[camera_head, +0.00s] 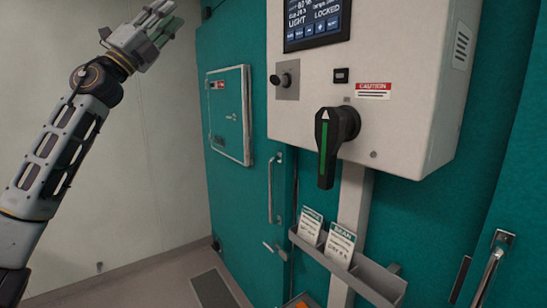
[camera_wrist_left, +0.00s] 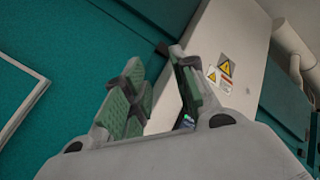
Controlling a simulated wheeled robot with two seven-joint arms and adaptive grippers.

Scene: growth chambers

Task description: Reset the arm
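My left arm (camera_head: 60,150) is raised at the left of the head view. Its gripper (camera_head: 166,18) is near the top edge, left of the white control box (camera_head: 410,80) and apart from it. In the left wrist view the gripper (camera_wrist_left: 156,62) shows two green-padded fingers with a gap between them and nothing held. My right arm and gripper are not in view. The control box carries a screen (camera_head: 318,22) reading LOCKED, a small knob (camera_head: 285,80) and a black rotary handle (camera_head: 333,145) with a green stripe, pointing down.
Teal chamber walls hold a framed hatch (camera_head: 229,115) and a door handle (camera_head: 271,190). A grey ledge (camera_head: 365,278) under the box holds two labelled cards (camera_head: 340,243). Another handle (camera_head: 490,270) is at lower right. The pale wall (camera_head: 165,140) beside my arm is bare.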

